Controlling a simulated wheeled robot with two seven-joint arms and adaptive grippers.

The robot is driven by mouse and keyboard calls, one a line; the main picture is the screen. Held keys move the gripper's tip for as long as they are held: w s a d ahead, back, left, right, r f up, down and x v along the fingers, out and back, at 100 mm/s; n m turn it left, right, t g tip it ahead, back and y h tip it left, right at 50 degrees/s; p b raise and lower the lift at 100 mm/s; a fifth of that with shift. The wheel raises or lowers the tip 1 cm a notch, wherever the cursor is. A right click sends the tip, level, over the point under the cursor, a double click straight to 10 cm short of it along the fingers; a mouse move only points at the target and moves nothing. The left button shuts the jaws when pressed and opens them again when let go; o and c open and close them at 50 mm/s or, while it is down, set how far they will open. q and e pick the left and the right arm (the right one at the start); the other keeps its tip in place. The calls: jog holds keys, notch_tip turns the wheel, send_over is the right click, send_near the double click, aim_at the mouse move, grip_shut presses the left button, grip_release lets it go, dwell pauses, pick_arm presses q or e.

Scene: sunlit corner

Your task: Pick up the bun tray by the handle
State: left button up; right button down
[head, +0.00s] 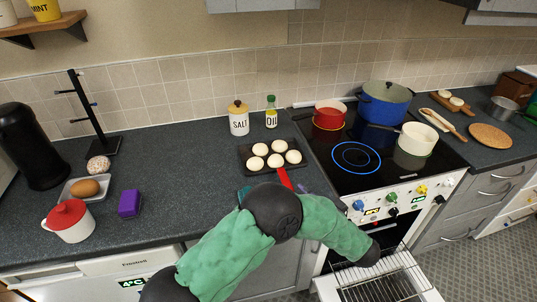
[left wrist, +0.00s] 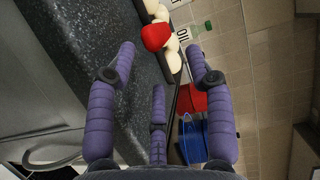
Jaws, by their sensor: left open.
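The dark bun tray (head: 243,163) lies on the counter left of the hob, with several pale buns on it. Its red handle (head: 284,178) points towards me, and its near end is hidden behind my arm. In the left wrist view the red handle (left wrist: 155,37) shows end-on, with the tray's dark edge (left wrist: 174,72) and pale buns behind it. My left gripper (left wrist: 160,62) is open and empty, its purple fingers spread. The handle lies beyond the fingertips, apart from them. In the head view that gripper is mostly hidden behind my arm. My right gripper is not in view.
A salt jar (head: 239,121) and oil bottle (head: 271,113) stand behind the tray. The hob (head: 345,137) with a red pot (head: 329,117), blue pot (head: 385,105) and cream pan (head: 416,143) is right. The oven door (head: 328,287) is open below. Bare counter lies left of the tray.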

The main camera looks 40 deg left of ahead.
aim_at(285, 181)
pick_arm(q)
jog(key=b+x, duration=0.1)
jog(key=x, duration=0.2)
jog(key=shift+a+f, duration=0.2)
jog(key=shift+w+a, duration=0.2)
jog(key=shift+a, duration=0.2)
jog(key=shift+w+a+f+b, duration=0.1)
jog(key=shift+a+b, duration=0.3)
jog(key=shift+b, duration=0.2)
jog(key=b+x, duration=0.2)
jog(key=x, duration=0.2)
jog(key=shift+f, duration=0.2)
jog(key=shift+a, duration=0.1)
jog(key=shift+r, duration=0.15)
jog(key=shift+r, duration=0.1)
grip_shut()
